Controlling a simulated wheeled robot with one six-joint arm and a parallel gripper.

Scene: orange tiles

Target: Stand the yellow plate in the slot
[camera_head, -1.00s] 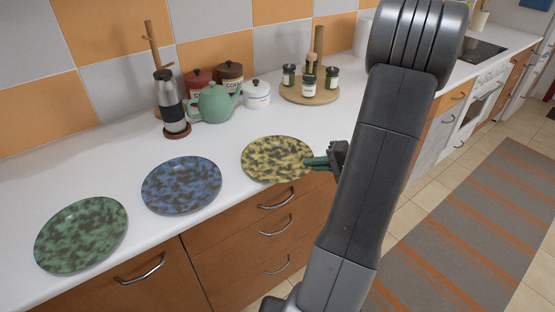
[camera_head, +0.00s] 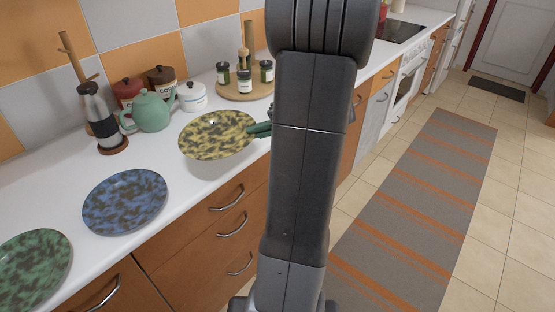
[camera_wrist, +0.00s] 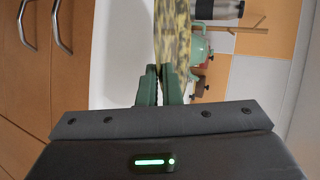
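The yellow plate (camera_head: 217,134) is mottled yellow and dark. It is held roughly level above the counter near its front edge, with its right rim at my gripper's green fingers (camera_head: 260,130). In the wrist view the plate (camera_wrist: 173,38) shows nearly edge-on between the two fingers (camera_wrist: 161,84), which are closed on its rim. My own arm hides most of the gripper in the head view. I see no slot or rack in either view.
A blue plate (camera_head: 125,201) and a green plate (camera_head: 33,268) lie on the white counter to the left. Behind stand a steel flask (camera_head: 98,117), a green teapot (camera_head: 150,110), canisters and a round wooden tray (camera_head: 244,91) with jars. A striped rug (camera_head: 418,205) lies on the floor.

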